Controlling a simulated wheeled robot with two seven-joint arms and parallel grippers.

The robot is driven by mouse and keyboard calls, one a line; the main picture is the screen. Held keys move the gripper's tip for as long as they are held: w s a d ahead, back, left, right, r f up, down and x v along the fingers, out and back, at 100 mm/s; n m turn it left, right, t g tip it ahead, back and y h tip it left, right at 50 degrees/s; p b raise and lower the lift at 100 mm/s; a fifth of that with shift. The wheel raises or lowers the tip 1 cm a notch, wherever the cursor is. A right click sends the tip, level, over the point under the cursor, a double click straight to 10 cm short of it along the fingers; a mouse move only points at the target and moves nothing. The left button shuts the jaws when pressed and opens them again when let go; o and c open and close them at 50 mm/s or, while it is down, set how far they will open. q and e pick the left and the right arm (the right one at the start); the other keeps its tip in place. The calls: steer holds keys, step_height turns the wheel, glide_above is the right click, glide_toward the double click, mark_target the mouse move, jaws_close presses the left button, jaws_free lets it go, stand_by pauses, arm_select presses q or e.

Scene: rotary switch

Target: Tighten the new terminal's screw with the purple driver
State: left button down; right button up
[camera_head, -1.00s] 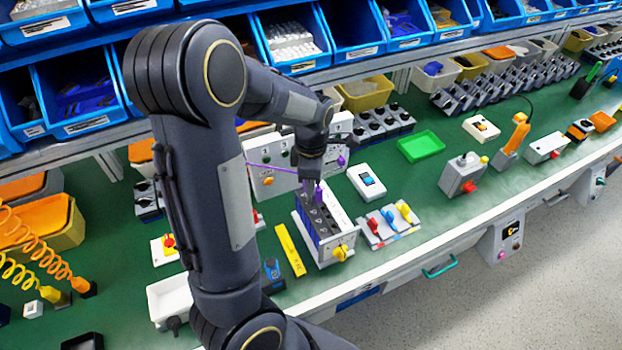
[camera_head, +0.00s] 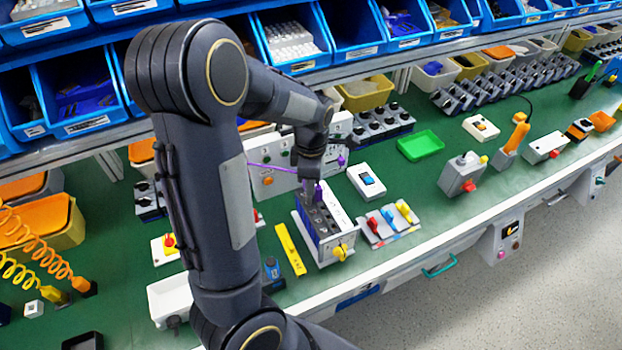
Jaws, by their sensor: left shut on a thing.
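My left gripper (camera_head: 311,178) points down over the terminal box and is shut on the purple driver (camera_head: 317,192). The driver stands about upright, its lower end at the dark terminal row. I cannot tell whether its tip sits in a screw. The terminals (camera_head: 319,220) are dark blocks in a grey-white open box (camera_head: 341,222) with a yellow knob (camera_head: 341,252) on its front. Which terminal is the new one is too small to tell. A thin purple line runs left from the gripper area, in front of a white panel. My right gripper is not in view.
A yellow strip (camera_head: 290,249) lies just left of the box. A grey block with red, blue and yellow levers (camera_head: 388,222) stands close on its right. A white switch box (camera_head: 366,181) and a green tray (camera_head: 421,146) are farther back. Blue bins line the back.

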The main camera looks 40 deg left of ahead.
arm_select(q)
steer(key=m, duration=0.4)
steer(key=shift+s+f+m, duration=0.1)
steer(key=shift+s+m, duration=0.05)
steer(key=shift+m, duration=0.25)
steer(key=m, duration=0.3)
steer(key=shift+b, duration=0.3)
steer(key=m, duration=0.4)
steer(key=shift+s, duration=0.1)
steer(key=m, duration=0.3)
steer(key=shift+m, duration=0.6)
